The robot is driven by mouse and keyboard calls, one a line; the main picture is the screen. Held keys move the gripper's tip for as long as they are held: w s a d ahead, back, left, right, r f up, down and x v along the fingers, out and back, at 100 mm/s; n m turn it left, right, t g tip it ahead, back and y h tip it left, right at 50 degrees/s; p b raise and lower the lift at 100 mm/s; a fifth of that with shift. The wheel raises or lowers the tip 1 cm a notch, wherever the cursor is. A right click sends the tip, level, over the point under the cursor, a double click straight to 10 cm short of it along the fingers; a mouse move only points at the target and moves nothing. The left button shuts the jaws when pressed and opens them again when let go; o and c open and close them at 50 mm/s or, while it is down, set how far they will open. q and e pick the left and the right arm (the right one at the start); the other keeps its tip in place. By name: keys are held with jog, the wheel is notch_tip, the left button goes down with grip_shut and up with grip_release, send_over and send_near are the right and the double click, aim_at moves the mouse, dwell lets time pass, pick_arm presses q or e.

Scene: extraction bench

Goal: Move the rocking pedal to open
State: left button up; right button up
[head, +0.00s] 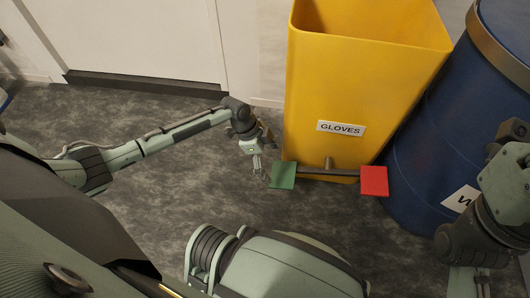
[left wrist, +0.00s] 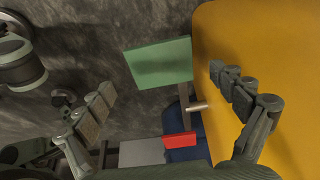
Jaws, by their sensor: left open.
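The rocking pedal is a dark bar (head: 342,174) on a short pivot at the front foot of the yellow bin (head: 355,95). It has a green plate (head: 283,175) at its left end and a red plate (head: 374,181) at its right end. My left gripper (head: 262,176) is open just left of the green plate, with no visible hold on it. In the left wrist view the green plate (left wrist: 160,63) lies ahead, between and beyond the spread fingers (left wrist: 165,95). The red plate (left wrist: 180,146) shows lower down. My right gripper is not clearly visible at the right edge.
The yellow bin has a GLOVES label (head: 341,128) and an open top. A blue drum (head: 430,150) stands close on its right. A white door (head: 130,40) is behind at left. The grey floor (head: 170,190) left of the pedal is clear.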

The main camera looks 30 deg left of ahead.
pick_arm(q)
jog(key=v, duration=0.5)
jog(key=shift+a+r, duration=0.15)
jog(key=shift+r, duration=0.1)
jog(key=shift+s, duration=0.1)
